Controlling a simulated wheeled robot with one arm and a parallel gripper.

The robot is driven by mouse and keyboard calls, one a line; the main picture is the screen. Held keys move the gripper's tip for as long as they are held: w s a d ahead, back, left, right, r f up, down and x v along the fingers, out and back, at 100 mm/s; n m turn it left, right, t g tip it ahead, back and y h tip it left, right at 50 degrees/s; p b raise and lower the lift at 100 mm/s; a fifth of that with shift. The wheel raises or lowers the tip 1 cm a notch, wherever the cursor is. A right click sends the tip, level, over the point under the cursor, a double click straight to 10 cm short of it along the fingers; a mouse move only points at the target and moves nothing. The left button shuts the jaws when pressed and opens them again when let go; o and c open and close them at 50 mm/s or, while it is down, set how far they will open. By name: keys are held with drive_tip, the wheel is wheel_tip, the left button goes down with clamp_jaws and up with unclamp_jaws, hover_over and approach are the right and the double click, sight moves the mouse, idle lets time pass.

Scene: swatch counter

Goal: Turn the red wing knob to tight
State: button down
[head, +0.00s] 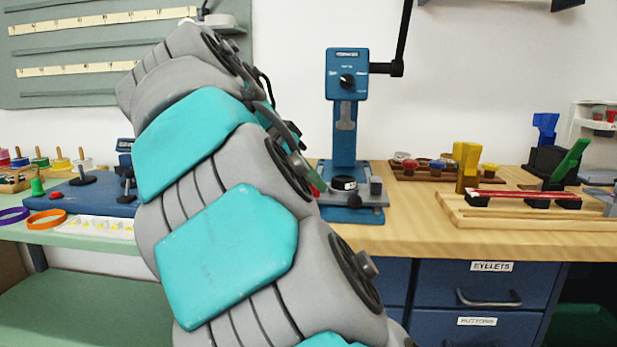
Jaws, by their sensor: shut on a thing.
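A blue press (344,133) stands on the wooden counter, with a dial on its head and a black crank at its right. A small part of the red wing knob (314,191) shows at the left of the press base, beside my arm. My gripper (311,174) is mostly hidden behind my arm. Only a grey-green finger part shows, reaching down to the knob, and it is shut on it. The knob's angle and any tight mark cannot be made out.
To the right are a wooden tray of small pots (420,172), a yellow block (466,165) and a wooden jig (540,213). Blue drawers (489,283) are below. A blue board (90,197) lies at left.

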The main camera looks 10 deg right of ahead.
drive_tip(key=shift+d, duration=0.15)
drive_tip(key=c, duration=0.6)
unclamp_jaws()
drive_tip(key=shift+c, duration=0.2)
drive_tip(key=shift+v, duration=1.35)
drive_tip(key=p+v, duration=0.3)
drive_tip(key=v, duration=0.2)
drive_tip(key=shift+f, duration=0.1)
